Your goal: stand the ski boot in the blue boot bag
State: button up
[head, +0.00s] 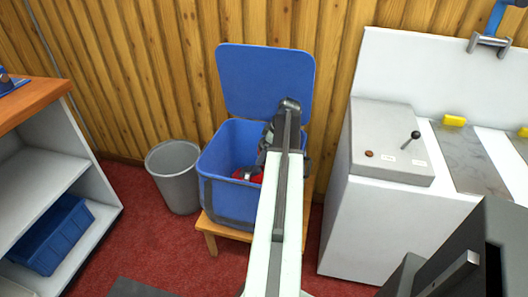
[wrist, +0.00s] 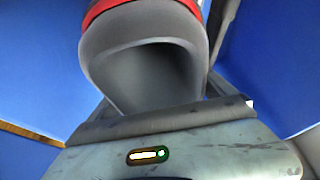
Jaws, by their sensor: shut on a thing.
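The blue boot bag (head: 228,200) stands on a small wooden stool in the head view, its lid (head: 265,82) up against the wall. My arm reaches over its front edge, and my gripper (head: 250,175) is down in the bag's mouth, mostly hidden behind my arm. A bit of red shows there, part of the ski boot (head: 244,176). In the wrist view the boot (wrist: 150,60) is grey with a red band and a dark hollow opening, close at the jaws, which are shut on it. Blue bag walls (wrist: 40,70) show on both sides. Whether the boot touches the bag's floor is hidden.
A grey waste bin (head: 174,178) stands left of the bag. A white shelf unit with a blue crate (head: 50,235) is at the far left. A white machine bench (head: 345,235) stands close on the right. Red carpet lies between.

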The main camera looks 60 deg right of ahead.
jog(key=shift+f, duration=0.1)
jog(key=o, duration=1.7)
jog(key=shift+o, duration=0.2)
jog(key=shift+s+r+p, duration=0.1)
jog(key=shift+r+p, duration=0.35)
jog(key=shift+r, duration=0.15)
jog(key=p+v, duration=1)
jog(key=v, duration=0.1)
jog(key=shift+s, duration=0.1)
